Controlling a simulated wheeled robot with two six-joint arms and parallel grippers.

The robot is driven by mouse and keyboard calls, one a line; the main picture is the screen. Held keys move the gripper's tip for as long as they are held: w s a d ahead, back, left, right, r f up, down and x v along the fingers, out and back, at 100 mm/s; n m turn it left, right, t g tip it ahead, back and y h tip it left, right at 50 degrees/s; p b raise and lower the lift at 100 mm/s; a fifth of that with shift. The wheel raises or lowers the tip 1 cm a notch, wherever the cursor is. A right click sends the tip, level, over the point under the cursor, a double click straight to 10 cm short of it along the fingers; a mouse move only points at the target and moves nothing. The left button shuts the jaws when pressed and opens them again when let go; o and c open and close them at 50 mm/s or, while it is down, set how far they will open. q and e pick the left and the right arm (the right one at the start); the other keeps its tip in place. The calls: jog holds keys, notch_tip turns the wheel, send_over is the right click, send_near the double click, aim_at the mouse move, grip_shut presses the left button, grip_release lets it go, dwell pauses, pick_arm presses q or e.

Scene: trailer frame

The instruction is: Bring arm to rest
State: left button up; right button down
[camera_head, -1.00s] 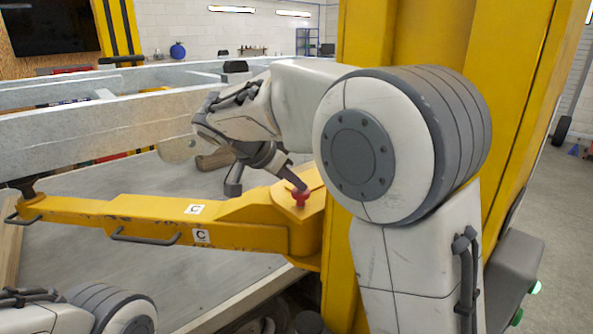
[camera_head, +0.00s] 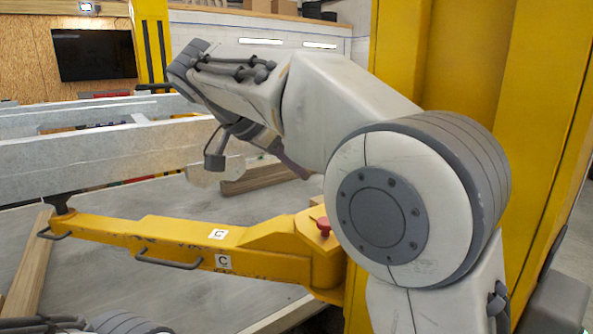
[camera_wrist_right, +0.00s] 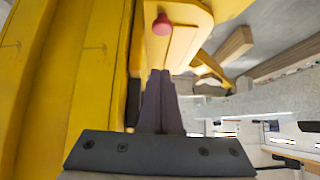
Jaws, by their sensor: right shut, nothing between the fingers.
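My right arm is raised in front of the yellow post, bent at the elbow. Its gripper (camera_head: 298,170) is partly hidden behind the wrist in the head view. In the right wrist view the gripper (camera_wrist_right: 160,74) shows its two dark fingers together, with nothing between them. A red knob (camera_head: 323,227) sits on the yellow lift arm (camera_head: 185,232), below the fingertips and apart from them. The knob also shows in the right wrist view (camera_wrist_right: 162,24), beyond the fingertips. Only links of my left arm show at the bottom left; its gripper is out of frame.
The yellow post (camera_head: 470,70) stands close behind my right arm. Grey frame beams (camera_head: 100,160) run across the left. Wooden blocks (camera_head: 258,177) lie on the grey floor beyond the lift arm. A dark screen (camera_head: 94,55) hangs at the back.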

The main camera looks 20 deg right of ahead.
jog(key=shift+r, duration=0.1)
jog(key=s+a+f+n+y+b, duration=0.1)
jog(key=s+a+f+n+y, duration=0.2)
jog(key=f, duration=0.4)
jog(key=s+a+f+n+g+y+b, duration=0.1)
jog(key=s+a+f+n+b, duration=0.15)
jog(key=s+f+n, duration=0.35)
jog(key=s+a+f+n+y+b, duration=0.1)
jog(key=s+a+f+n+y, duration=0.2)
jog(key=f, duration=0.4)
jog(key=s+a+f+n+g+y+b, duration=0.2)
jog(key=s+f+n, duration=0.7)
jog(key=s+f, duration=0.5)
jog(key=shift+s+a+f+n+b, duration=0.2)
jog(key=shift+f+n+b, duration=0.1)
jog(key=shift+f, duration=0.2)
